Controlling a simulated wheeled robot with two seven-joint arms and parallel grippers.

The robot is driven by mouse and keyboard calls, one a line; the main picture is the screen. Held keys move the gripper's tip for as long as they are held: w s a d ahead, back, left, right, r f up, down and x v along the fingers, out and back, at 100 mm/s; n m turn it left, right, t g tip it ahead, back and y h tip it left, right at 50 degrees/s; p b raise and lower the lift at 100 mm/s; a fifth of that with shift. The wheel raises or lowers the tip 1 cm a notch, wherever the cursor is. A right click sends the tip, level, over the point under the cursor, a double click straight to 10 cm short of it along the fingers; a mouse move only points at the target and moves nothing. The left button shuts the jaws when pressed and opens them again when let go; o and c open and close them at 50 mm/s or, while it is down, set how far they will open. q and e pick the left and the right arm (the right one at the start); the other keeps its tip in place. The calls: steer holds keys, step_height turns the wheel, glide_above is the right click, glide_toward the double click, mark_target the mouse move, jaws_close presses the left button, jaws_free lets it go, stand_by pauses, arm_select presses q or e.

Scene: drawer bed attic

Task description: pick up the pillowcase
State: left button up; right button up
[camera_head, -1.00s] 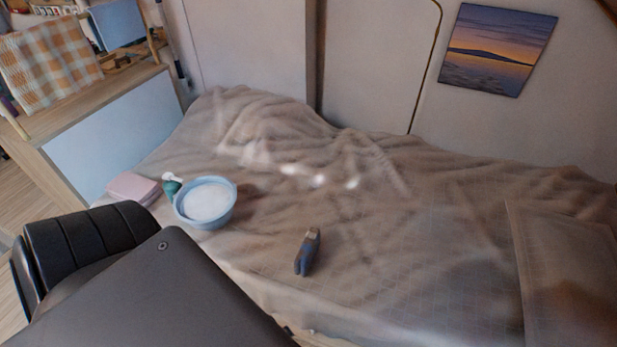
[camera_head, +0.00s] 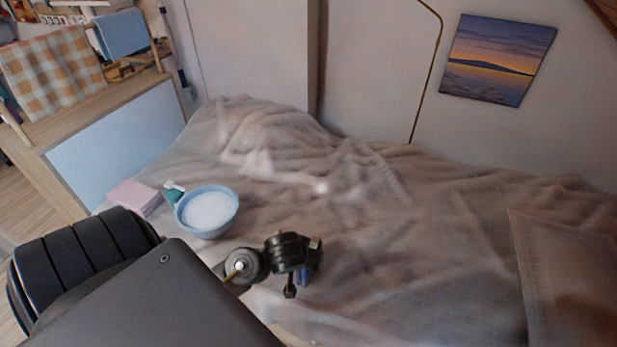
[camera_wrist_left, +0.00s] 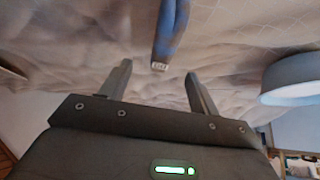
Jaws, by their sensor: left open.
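A folded pink cloth (camera_head: 135,197), which may be the pillowcase, lies at the left edge of the bed, beside the blue bowl. My left gripper (camera_wrist_left: 157,82) is open and empty in the left wrist view, above the bedding. A slim blue object with a pale end (camera_wrist_left: 165,38) lies just beyond the gap between its fingers, apart from them. In the head view that blue object (camera_head: 314,266) is partly hidden by dark parts of my arm. The pink cloth does not show in the left wrist view. My right gripper is not in view.
The blue bowl (camera_head: 232,219) with white contents stands by a small teal bottle (camera_head: 172,193). Rumpled beige bedding (camera_head: 400,230) covers the bed, with a beige pillow (camera_head: 565,265) at right. A wooden cabinet (camera_head: 110,100) with a checked towel stands at left.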

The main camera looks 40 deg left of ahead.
arm_select(q)
steer(key=shift+w+a, duration=0.2)
steer(key=shift+w, duration=0.1)
steer(key=b+x, duration=0.2)
steer(key=x, duration=0.2)
steer(key=shift+w+f, duration=0.15)
steer(key=shift+f, duration=0.2)
steer(key=shift+w+a+f, duration=0.1)
steer(key=shift+w+f, duration=0.05)
steer(key=shift+f, duration=0.1)
steer(key=b+x, duration=0.1)
steer(key=x, duration=0.1)
steer(key=b+x, duration=0.1)
steer(key=x, duration=0.1)
steer(key=shift+s+a+f, duration=0.25)
steer(key=shift+s+f, duration=0.05)
steer(key=shift+f, duration=0.1)
steer(key=shift+w+f, duration=0.25)
steer(key=shift+f, duration=0.1)
steer(key=c, duration=1.2)
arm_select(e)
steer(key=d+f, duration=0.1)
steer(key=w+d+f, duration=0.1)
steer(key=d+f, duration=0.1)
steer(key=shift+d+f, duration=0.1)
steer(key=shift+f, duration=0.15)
arm_select(q)
steer(key=shift+r, duration=0.1)
